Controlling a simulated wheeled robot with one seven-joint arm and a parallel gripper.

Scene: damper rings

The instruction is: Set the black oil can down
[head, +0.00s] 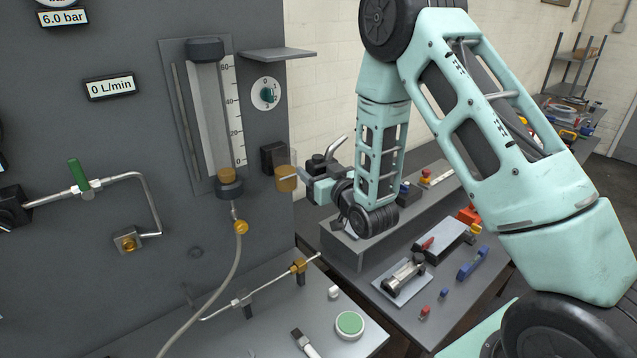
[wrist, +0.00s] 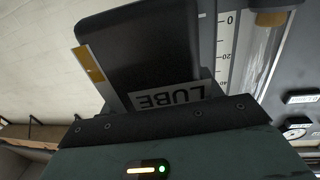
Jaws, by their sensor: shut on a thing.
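The fingertips are mostly hidden, and I cannot tell whether the can touches the bowl.
A flow tube (head: 212,120) and small shelf (head: 277,54) are on the panel. The side table (head: 440,300) carries a raised grey block, a tray with a metal part, and several small coloured items.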

